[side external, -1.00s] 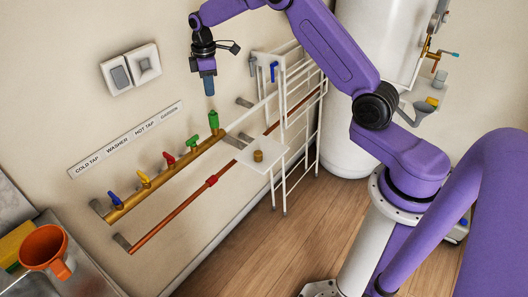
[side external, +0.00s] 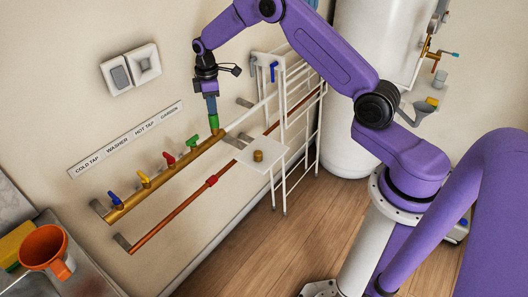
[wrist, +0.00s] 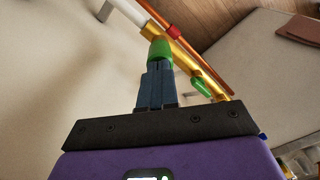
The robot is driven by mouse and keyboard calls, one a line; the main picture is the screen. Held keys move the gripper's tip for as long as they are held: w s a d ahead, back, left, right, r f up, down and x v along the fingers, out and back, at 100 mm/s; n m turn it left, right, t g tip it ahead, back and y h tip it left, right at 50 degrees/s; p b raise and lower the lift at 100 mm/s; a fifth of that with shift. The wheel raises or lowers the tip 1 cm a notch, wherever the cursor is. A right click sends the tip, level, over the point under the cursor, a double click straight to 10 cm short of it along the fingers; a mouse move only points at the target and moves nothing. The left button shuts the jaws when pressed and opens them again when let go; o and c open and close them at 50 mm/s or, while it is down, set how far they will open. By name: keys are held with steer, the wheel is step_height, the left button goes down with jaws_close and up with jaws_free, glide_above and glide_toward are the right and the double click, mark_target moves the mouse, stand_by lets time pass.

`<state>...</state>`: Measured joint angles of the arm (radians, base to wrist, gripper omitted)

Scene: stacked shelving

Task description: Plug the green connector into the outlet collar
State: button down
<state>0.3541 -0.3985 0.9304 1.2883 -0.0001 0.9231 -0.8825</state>
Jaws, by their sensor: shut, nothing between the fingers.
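The green connector (side external: 213,121) stands upright at the right end of the brass pipe, and it also shows in the wrist view (wrist: 160,50). Its lower end meets the brass outlet collar (side external: 217,132); how deep it sits in the collar is hidden. My gripper (side external: 212,112) is directly above the connector, pointing down, with its blue fingers shut. In the wrist view the closed fingertips (wrist: 158,66) meet the connector's top end, with nothing visible held between them.
Green (side external: 193,141), red (side external: 169,158), yellow (side external: 144,179) and blue (side external: 115,198) tap handles line the brass pipe. A copper pipe (side external: 180,205) runs below. A white wire rack (side external: 291,110) and small white shelf (side external: 264,150) stand close on the right.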

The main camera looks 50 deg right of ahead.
steer(key=shift+f, duration=0.2)
stand_by(0.3)
steer(key=shift+r, duration=0.1)
step_height(320, 180, up, 20)
stand_by(1.0)
steer(key=s+a+n, duration=0.1)
steer(key=s+a, duration=1.2)
steer(key=s, duration=0.5)
steer(key=s+d+f, duration=0.2)
steer(key=s+f, duration=0.1)
steer(key=s, duration=1)
steer(key=s+d+f+n, duration=0.1)
steer(key=s+d+f, duration=0.2)
steer(key=s, duration=1)
